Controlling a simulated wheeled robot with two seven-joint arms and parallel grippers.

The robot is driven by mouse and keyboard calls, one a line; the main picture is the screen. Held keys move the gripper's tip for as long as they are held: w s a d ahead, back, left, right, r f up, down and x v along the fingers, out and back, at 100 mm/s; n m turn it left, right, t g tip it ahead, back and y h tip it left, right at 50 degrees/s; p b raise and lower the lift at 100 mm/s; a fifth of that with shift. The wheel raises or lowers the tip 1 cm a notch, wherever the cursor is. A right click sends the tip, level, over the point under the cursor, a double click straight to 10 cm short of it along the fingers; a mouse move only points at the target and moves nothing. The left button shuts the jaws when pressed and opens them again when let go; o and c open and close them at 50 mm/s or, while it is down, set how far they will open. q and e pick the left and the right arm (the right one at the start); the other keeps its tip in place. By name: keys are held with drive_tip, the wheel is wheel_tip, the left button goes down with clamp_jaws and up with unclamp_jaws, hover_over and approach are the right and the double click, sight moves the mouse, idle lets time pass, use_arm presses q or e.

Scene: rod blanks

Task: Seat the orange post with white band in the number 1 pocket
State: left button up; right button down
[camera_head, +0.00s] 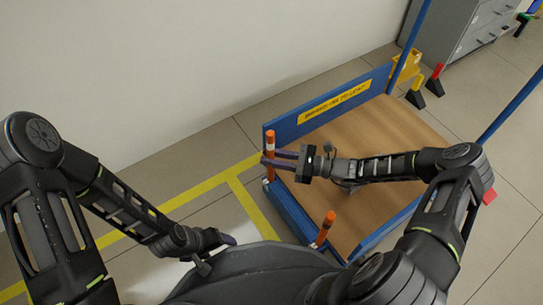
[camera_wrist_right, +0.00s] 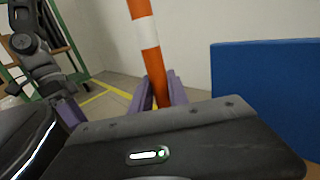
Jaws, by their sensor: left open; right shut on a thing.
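An orange post with a white band (camera_head: 270,138) stands upright at the left corner of the blue-framed platform. My right gripper (camera_head: 268,160) is shut on it. In the right wrist view the post (camera_wrist_right: 145,32) rises from between the purple fingers (camera_wrist_right: 159,90); its lower end is hidden. A second orange post with white marking (camera_head: 327,223) leans slightly at the platform's near edge. My left gripper (camera_head: 226,240) is low, left of the platform and apart from both posts; one purple finger shows in the wrist view (camera_wrist_right: 69,112). I cannot make out any pocket number.
The platform's wooden deck (camera_head: 390,140) is bare beyond my right arm. A blue back board (camera_head: 325,108) with a yellow sign and blue poles (camera_head: 512,104) border it. Yellow lines mark the floor.

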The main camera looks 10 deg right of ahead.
drive_tip(key=shift+f+b, duration=1.25)
drive_tip(key=shift+f, duration=0.45)
drive_tip(key=c, duration=1.2)
unclamp_jaws()
drive_tip(key=shift+d, duration=0.1)
drive_tip(key=p+v, duration=0.2)
drive_tip(key=v, duration=0.4)
drive_tip(key=shift+d, duration=0.3)
drive_tip(key=shift+s+d, duration=0.3)
drive_tip(key=shift+d, duration=0.15)
